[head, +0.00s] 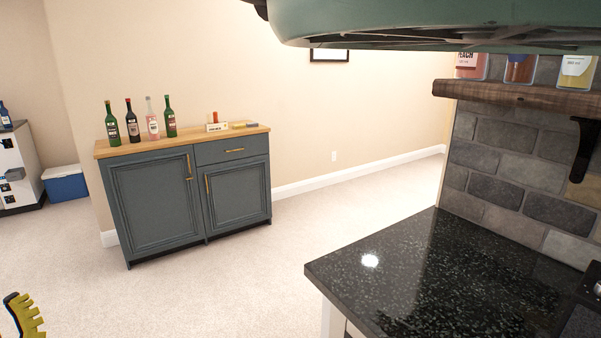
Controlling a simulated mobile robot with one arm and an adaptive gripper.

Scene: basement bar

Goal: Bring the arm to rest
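A small part of my gripper (24,314) shows at the bottom left corner of the head view. It is a black and yellow ridged finger, over the carpet. The other finger and the rest of the arm are out of the picture. I cannot tell whether the gripper is open or shut, or whether it holds anything.
A black speckled counter (420,270) stands at the lower right, below a wooden shelf (520,95) with bottles. A large teal object (430,20) hangs across the top. A blue-grey cabinet (160,190) bears several bottles. Carpet (230,285) between is clear.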

